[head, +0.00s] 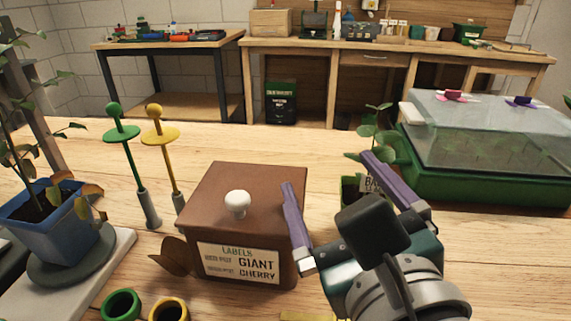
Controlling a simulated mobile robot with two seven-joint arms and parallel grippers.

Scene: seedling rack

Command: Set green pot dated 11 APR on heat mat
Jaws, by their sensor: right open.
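A small green pot (348,192) with a leafy seedling stands on the wooden table right of the brown box. My right gripper (328,172) has purple fingers spread wide apart and empty. Its right finger overlaps the pot in the head view and hides part of it; I cannot tell whether they touch. My left gripper is not in view. I cannot make out a heat mat for certain.
A brown label box (262,195) with a white knob stands beside my right gripper's left finger. A green propagator (470,188) with a clear lid is at right. A blue pot (55,240) sits on a grey disc at left. Green and yellow dibbers (138,165) stand behind.

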